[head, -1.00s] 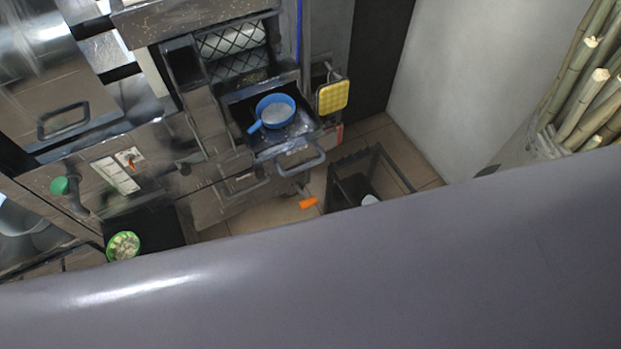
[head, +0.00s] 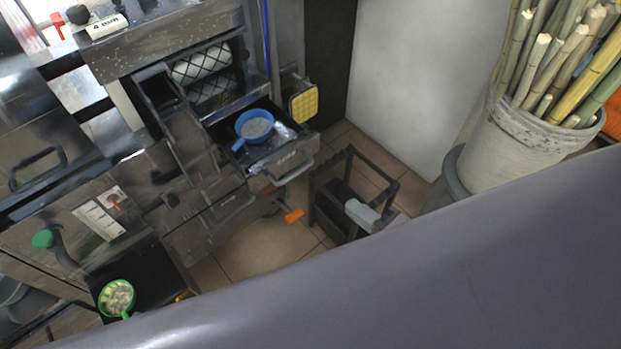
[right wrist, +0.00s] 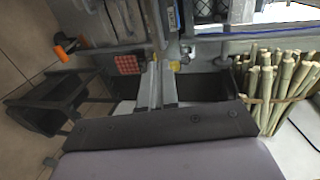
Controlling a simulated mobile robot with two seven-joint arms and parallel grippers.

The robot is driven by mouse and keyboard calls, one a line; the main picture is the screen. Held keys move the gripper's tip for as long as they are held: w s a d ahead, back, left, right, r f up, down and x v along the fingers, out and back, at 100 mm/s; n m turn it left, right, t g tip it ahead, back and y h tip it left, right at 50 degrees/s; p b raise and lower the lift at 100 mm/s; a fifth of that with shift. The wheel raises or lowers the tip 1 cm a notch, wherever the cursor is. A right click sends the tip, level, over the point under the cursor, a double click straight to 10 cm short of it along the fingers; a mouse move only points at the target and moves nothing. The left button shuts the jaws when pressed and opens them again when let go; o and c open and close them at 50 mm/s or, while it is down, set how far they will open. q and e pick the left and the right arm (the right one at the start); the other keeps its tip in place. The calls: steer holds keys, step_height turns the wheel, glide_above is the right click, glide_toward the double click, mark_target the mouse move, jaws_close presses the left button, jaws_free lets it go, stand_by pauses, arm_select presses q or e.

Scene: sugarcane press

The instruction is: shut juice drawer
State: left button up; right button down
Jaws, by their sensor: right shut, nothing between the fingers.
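The juice drawer (head: 262,170) is pulled out of the steel press in the head view, its bar handle (head: 287,168) facing the open floor. A blue strainer (head: 254,127) sits in it. My right gripper (head: 361,212) shows as a small grey piece over the black stand, to the right of the handle and apart from it. In the right wrist view, its two fingers (right wrist: 157,84) are together with nothing between them. I cannot clearly make out the drawer there. A large grey arm link of mine covers the bottom of the head view. My left gripper is not in view.
A black stand (head: 319,203) is on the tiled floor right of the drawer. A yellow pad (head: 304,103) hangs beside the press. A bucket (head: 510,150) of sugarcane stands at the right. A green strainer (head: 117,297) is at lower left.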

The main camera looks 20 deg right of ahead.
arm_select(q)
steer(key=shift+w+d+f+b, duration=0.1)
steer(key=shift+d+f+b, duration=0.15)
steer(key=shift+b, duration=0.3)
arm_select(e)
steer(key=x, duration=1.3)
steer(key=shift+w, duration=0.3)
steer(key=shift+a, duration=0.1)
steer(key=shift+w, duration=0.1)
